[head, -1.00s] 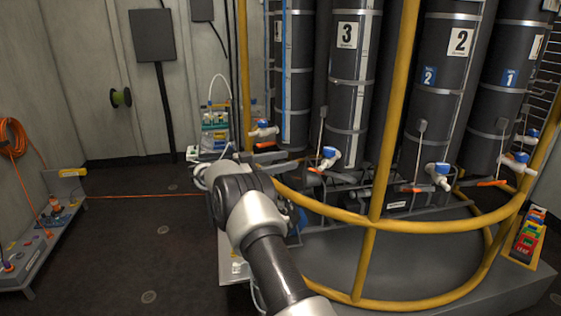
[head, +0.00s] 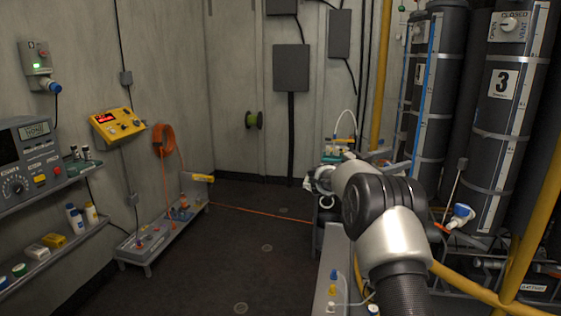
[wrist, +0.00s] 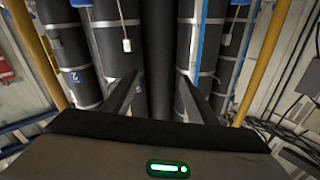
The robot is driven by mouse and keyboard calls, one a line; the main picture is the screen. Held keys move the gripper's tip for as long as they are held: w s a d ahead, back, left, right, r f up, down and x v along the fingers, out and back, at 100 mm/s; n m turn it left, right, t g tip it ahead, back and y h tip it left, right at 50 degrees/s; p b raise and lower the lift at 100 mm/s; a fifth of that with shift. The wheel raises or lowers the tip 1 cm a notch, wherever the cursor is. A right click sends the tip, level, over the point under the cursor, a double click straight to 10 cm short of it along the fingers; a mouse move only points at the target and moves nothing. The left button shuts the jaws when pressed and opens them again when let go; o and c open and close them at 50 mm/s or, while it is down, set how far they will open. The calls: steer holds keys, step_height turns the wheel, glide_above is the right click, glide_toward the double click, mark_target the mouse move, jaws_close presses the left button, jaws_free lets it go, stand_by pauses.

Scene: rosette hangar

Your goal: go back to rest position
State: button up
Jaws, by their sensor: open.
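My gripper (wrist: 158,80) shows in the wrist view with its two dark fingers apart and nothing between them. It points toward the tall dark cylinders (wrist: 160,45), apart from them as far as I can see. In the head view my arm reaches forward at the right of centre, and its own links hide the gripper. The cylinder marked 3 (head: 505,110) stands to the right of my arm.
A yellow rail (head: 535,220) runs in front of the cylinders at right. A low grey bench (head: 165,240) and wall shelves (head: 50,255) line the left wall. An orange cable (head: 260,214) crosses the floor. The dark floor (head: 215,270) at centre left is clear.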

steer(key=w+a+r+n+t+y, duration=0.2)
steer(key=a+r+n+t+y, duration=0.4)
steer(key=r, duration=0.6)
steer(key=s+a+r+n+t+y, duration=0.2)
steer(key=s+a+r+n+y, duration=0.15)
steer(key=a, duration=0.35)
steer(key=s+a+r+n+t+y, duration=0.2)
steer(key=s+a+y, duration=0.1)
steer(key=a+y, duration=0.25)
steer(key=s+a+f+n+g+y, duration=0.2)
steer(key=s+a+f, duration=0.15)
steer(key=s, duration=0.45)
steer(key=s+a+f+n+g+y, duration=0.2)
steer(key=s+a, duration=0.2)
steer(key=s, duration=0.4)
steer(key=s+d+f+g, duration=0.1)
steer(key=s+f+g, duration=0.1)
steer(key=s+f, duration=0.5)
steer(key=s+d+f+g+h, duration=0.1)
steer(key=s+f+g, duration=0.25)
steer(key=s, duration=0.75)
steer(key=s+d+f+g, duration=0.1)
steer(key=s+f, duration=0.5)
steer(key=s, duration=0.3)
step_height(320, 180, up, 13)
steer(key=s+p, duration=0.1)
steer(key=p, duration=1.2)
steer(key=shift+s+d+f+g+h, duration=0.25)
steer(key=shift+d+g+h, duration=0.1)
steer(key=shift+g, duration=0.1)
